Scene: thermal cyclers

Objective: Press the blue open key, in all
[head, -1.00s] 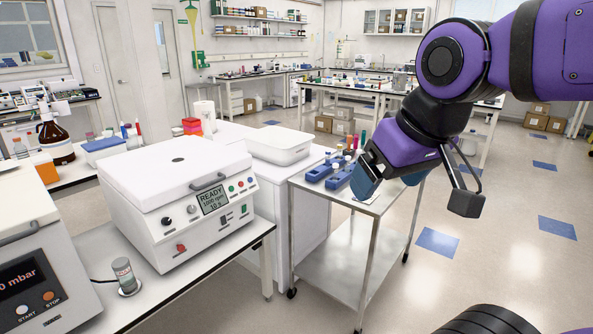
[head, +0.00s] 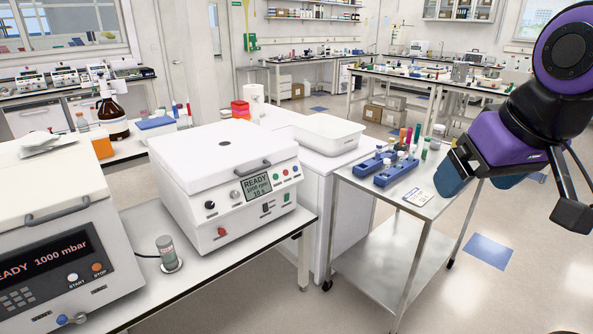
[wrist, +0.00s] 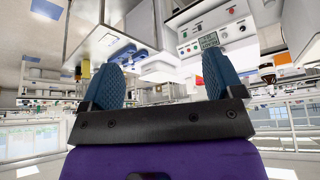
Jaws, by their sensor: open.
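The white centrifuge (head: 225,175) stands on the bench left of centre in the head view, lid down. Its display reads READY with smaller lines below. A row of small green, red and blue keys sits right of the display; the blue key (head: 294,168) is at the right end. The key's lettering is too small to read. The centrifuge panel (wrist: 190,30) also shows inverted at the top of the wrist view. My gripper (head: 478,178) is open and empty above the right side of the steel cart, well right of the centrifuge. Both blue fingers (wrist: 162,85) show apart in the wrist view.
The steel cart (head: 425,212) holds blue tube racks (head: 397,172) and a card. A white tray (head: 328,133) stands behind the centrifuge. Floor in front of the cart is clear.

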